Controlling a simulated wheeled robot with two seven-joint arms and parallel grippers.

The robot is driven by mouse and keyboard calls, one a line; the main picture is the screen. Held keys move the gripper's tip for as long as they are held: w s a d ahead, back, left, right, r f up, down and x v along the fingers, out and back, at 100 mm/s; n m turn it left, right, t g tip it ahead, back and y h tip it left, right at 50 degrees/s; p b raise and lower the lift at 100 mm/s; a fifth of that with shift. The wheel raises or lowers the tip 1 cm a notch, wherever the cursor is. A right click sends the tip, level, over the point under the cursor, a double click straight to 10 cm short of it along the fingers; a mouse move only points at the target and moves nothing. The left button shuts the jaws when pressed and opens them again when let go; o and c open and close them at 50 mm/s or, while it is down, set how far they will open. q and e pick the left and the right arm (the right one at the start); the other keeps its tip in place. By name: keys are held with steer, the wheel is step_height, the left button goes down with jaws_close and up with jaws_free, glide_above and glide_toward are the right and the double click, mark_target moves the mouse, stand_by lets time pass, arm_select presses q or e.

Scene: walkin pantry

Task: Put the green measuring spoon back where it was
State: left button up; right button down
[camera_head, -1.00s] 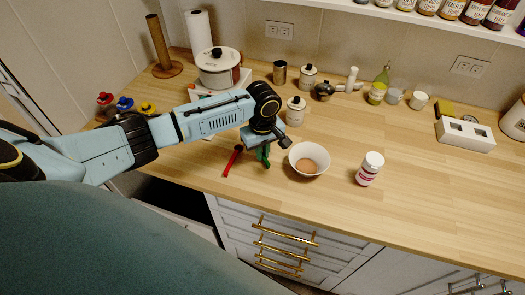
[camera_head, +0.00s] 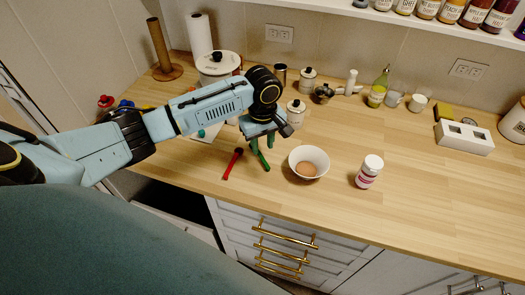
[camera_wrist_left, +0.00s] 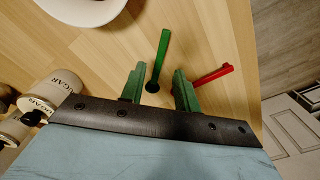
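The green measuring spoon (camera_head: 263,160) lies on the wooden counter, to the left of the white bowl, and it also shows in the left wrist view (camera_wrist_left: 161,55). Its dark round end points back toward my left gripper (camera_wrist_left: 158,88). That gripper (camera_head: 258,139) is just above the spoon's near end, its two green fingers spread apart with a gap between them. Nothing is clamped in it. A red measuring spoon (camera_head: 233,162) lies to the left of the green one, and to the right in the wrist view (camera_wrist_left: 211,76). My right gripper is not in view.
The white bowl (camera_head: 297,161) with brown contents and a white bottle (camera_head: 369,171) stand to the right. A white canister (camera_head: 296,112) stands behind the gripper. A white pot (camera_head: 216,66) is at the back left. The counter's front edge is close; its right middle is clear.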

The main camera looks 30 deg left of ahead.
mark_target(263, 158)
arm_select(q)
step_height(263, 158, up, 7)
stand_by(0.3)
stand_by(0.4)
